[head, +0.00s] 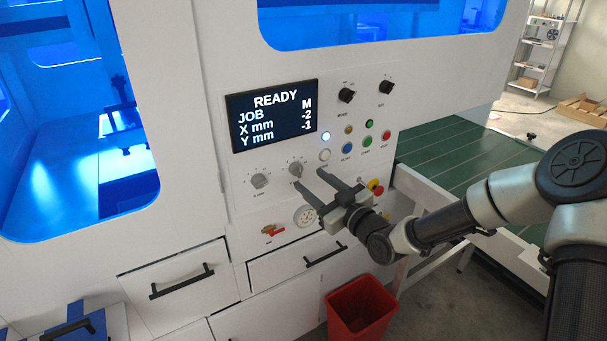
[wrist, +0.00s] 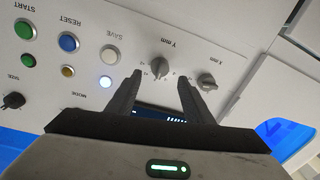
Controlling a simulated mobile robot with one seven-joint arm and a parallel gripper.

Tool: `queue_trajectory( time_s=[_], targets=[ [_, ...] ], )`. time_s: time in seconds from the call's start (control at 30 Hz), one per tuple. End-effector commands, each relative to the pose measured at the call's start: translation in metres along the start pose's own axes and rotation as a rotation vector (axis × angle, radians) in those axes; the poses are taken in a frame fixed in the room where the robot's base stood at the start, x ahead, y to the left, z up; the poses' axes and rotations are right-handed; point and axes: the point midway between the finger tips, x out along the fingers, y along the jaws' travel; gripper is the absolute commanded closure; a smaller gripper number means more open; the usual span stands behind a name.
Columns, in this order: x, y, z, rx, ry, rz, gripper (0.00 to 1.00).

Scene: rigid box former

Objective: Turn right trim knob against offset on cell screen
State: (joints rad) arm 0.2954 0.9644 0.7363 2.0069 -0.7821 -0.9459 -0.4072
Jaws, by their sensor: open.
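The cell screen (head: 272,115) in the head view reads READY, JOB M, X mm -2, Y mm -1. The right trim knob (head: 296,169) is a grey knob below it, labelled Y mm in the wrist view (wrist: 159,68). The left trim knob (head: 260,181) is beside it and labelled X mm in the wrist view (wrist: 207,80). My gripper (head: 312,177) is open and empty, facing the panel. In the wrist view its fingertips (wrist: 160,76) lie either side of the right knob. I cannot tell whether they touch it.
Coloured push buttons (head: 347,147) and two black knobs (head: 346,95) sit right of the screen. A red and yellow emergency stop (head: 376,187) is close to my gripper. Drawers with black handles (head: 326,252) and a red bin (head: 361,306) are below.

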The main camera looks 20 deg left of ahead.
Motion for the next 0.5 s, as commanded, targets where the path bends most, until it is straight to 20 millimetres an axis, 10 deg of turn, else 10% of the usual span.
queue_trajectory(
  time_s=[0.5],
  targets=[
    [0.049,0.0,0.0,0.0,-0.001,0.0,0.53]
  ],
)
